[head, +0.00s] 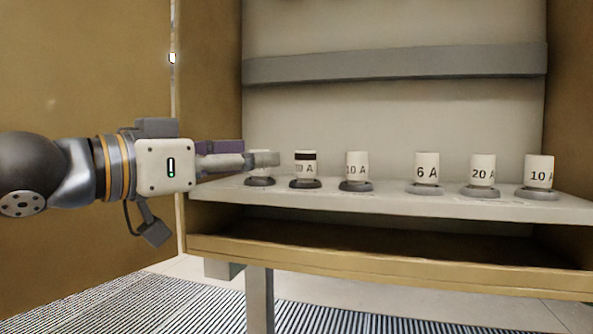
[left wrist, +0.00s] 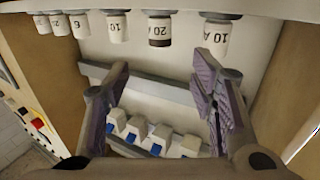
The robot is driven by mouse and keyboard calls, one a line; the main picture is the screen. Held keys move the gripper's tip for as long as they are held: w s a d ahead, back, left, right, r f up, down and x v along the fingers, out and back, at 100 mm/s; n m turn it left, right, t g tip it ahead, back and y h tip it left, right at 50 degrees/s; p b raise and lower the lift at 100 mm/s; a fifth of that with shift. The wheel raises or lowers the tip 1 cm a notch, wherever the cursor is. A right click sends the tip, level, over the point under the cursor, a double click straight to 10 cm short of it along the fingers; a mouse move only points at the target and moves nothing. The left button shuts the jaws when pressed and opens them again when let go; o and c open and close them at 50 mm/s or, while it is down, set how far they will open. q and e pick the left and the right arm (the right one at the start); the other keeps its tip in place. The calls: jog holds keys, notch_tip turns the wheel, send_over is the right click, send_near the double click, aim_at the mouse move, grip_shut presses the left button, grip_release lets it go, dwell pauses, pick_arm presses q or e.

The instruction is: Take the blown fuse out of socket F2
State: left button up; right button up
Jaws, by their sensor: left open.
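Several white fuses stand upright in dark round sockets along the shelf. The fuse with a dark band (head: 306,166), second from the left in the head view, sits in its socket (head: 305,183). It also shows in the left wrist view (left wrist: 160,30), where the picture is upside down. My left gripper (head: 266,158) comes in from the left, open and empty, in front of the leftmost fuse and hiding part of it. In the left wrist view its fingers (left wrist: 163,72) are spread wide, with the banded fuse beyond the gap. Socket labels are not readable. My right gripper is not seen.
The neighbouring fuse marked 10 A (head: 357,165) stands close right of the banded one. A grey rail (head: 395,64) crosses the back panel. White blocks with blue parts (left wrist: 136,128) show in the left wrist view. Wooden walls close both sides.

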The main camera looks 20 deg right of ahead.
aim_at(298, 156)
pick_arm(q)
jog(key=x, duration=0.5)
jog(key=shift+d+r, duration=0.15)
jog(key=shift+d, duration=0.15)
jog(key=p+x, duration=0.1)
jog(key=x, duration=0.2)
jog(key=p+x, duration=0.1)
jog(key=x, duration=0.2)
jog(key=shift+w+d+f, duration=0.25)
jog(key=shift+a+f, duration=0.1)
jog(key=shift+c, duration=0.5)
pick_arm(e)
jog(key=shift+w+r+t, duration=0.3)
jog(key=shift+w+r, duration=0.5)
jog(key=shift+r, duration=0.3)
pick_arm(q)
grip_shut()
